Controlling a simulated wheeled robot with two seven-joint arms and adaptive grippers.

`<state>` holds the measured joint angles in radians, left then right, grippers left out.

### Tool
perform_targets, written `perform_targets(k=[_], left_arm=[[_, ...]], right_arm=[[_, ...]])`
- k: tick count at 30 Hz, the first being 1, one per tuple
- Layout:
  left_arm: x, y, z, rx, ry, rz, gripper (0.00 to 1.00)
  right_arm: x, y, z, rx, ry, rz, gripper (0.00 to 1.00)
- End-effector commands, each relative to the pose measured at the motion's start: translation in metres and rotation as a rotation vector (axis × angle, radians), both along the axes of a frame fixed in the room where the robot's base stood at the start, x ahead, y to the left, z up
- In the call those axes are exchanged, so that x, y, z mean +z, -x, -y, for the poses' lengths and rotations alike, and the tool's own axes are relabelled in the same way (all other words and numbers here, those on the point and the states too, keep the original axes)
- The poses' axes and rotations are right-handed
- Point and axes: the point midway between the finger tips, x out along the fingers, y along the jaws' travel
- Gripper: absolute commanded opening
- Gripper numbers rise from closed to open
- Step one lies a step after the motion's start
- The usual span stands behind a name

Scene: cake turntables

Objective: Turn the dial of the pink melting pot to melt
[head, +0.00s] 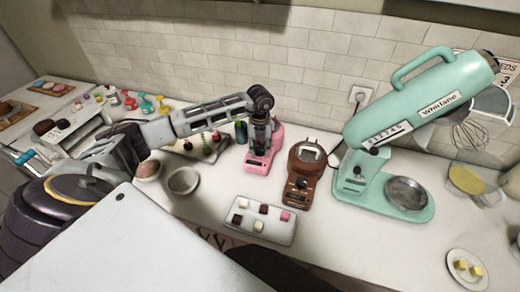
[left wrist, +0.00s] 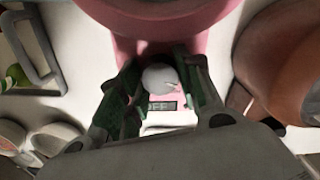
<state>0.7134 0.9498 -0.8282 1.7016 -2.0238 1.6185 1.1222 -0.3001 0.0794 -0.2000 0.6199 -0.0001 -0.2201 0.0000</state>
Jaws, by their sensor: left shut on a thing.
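The pink melting pot (head: 276,137) stands on the counter below the tiled wall. In the left wrist view its pink body (left wrist: 160,14) fills the top middle. Its round whitish dial (left wrist: 160,78) sits between my left fingers, with a small dark panel (left wrist: 160,105) below that seems to read OFF. My left gripper (head: 260,133) reaches in from the left and is in front of the pink pot. In the left wrist view my left gripper (left wrist: 163,80) is shut on the dial, one green-padded finger on each side. My right gripper is out of view.
A brown melting pot (head: 297,192) stands close on the right of the pink one. A tray (head: 240,229) with several small cubes lies in front. A mint stand mixer (head: 385,187) is on the right.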

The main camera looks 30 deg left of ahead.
Motion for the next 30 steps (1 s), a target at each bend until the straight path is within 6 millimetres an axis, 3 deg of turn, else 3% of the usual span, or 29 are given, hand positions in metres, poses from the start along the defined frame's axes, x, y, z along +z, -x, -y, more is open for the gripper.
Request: perform_targets(k=[30], left_arm=[[-0.001,-0.001,0.000,-0.767,-0.002,0.004,0.11]], right_arm=[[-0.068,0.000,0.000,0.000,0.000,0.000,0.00]])
